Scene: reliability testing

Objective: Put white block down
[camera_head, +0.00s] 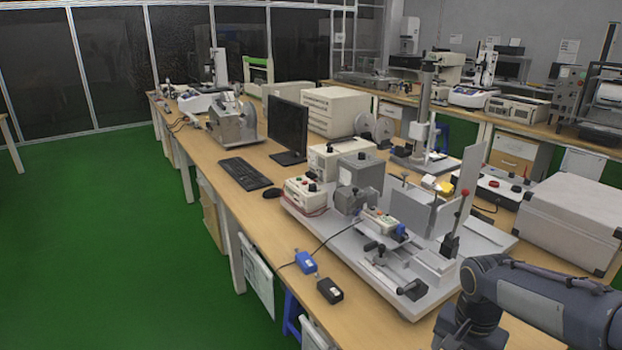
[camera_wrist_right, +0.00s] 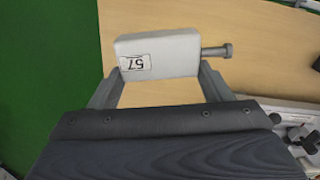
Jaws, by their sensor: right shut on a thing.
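The white block (camera_wrist_right: 157,54) shows in the right wrist view, with a label reading 57 and a grey bolt (camera_wrist_right: 217,52) sticking out of its right side. My right gripper (camera_wrist_right: 160,76) is shut on it, one finger at each side. The block is over the wooden table (camera_wrist_right: 265,50); I cannot tell whether it touches the surface. In the head view my right arm comes in at the lower right, and neither its fingers nor the block can be seen there. My left gripper is in no view.
In the head view a metal test rig on a grey baseplate (camera_head: 360,262) covers the table's middle. A blue box (camera_head: 305,262) and a black box (camera_head: 330,290) lie near the front edge. A large grey case (camera_head: 570,218) stands at right. Green floor lies at left.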

